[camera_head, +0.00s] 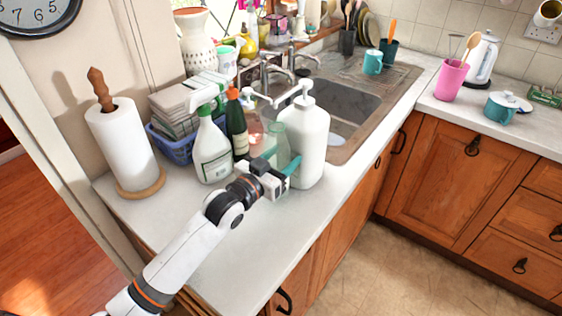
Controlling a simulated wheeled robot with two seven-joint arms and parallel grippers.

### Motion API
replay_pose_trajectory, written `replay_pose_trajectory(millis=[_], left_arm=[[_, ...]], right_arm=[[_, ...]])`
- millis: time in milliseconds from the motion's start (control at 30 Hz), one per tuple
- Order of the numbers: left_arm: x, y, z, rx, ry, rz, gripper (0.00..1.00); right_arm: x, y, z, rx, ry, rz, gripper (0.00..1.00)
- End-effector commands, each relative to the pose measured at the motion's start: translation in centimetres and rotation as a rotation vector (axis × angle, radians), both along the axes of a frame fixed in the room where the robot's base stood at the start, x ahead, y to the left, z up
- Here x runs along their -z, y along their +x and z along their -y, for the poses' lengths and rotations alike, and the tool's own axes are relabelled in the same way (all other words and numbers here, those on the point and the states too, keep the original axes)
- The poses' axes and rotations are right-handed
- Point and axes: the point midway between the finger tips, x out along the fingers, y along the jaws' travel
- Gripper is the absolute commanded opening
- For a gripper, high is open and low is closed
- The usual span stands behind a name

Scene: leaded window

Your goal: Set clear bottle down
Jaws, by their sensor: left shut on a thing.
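My left gripper (280,161) is at the counter's front edge area, its teal fingertips shut on the clear bottle (279,141). The bottle is greenish and see-through, and it stands upright. Its lower part is hidden by the gripper, so I cannot tell whether its base touches the white counter (225,254). A big white pump bottle (304,140) stands close on its right. My right gripper is not in view.
A spray bottle (211,150), a dark green bottle (237,128) and a pinkish clear bottle (254,133) crowd the left. The sink (340,102) lies behind. A paper towel roll (122,146) stands far left. The front-left counter is bare.

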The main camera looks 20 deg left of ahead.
Motion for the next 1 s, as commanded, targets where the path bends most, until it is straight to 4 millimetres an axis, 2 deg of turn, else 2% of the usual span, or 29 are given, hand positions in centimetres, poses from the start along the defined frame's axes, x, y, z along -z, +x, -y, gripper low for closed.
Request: replay_pose_trajectory(millis=[33,100,467,500,600,933,1000], left_arm=[[1.01,-0.21,-0.06,0.000,0.002,-0.011,0.28],[1.42,-0.25,-0.06,0.000,0.002,-0.009,0.28],[1.87,-0.28,-0.09,0.000,0.001,-0.007,0.28],[1.80,-0.28,-0.09,0.000,0.001,-0.007,0.59],[1.78,-0.29,-0.09,0.000,0.001,-0.007,0.75],[1.44,-0.29,-0.10,0.000,0.001,-0.007,0.76],[1.67,-0.80,-0.31,0.000,0.002,-0.009,0.76]], right_arm=[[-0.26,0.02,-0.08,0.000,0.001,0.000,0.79],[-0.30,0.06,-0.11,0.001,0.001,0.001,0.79],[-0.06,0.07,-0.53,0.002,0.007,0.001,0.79],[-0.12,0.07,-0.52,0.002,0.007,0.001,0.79],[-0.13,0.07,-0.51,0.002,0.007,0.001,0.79],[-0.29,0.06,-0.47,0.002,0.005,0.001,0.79],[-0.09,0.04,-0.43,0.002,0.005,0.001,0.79]])
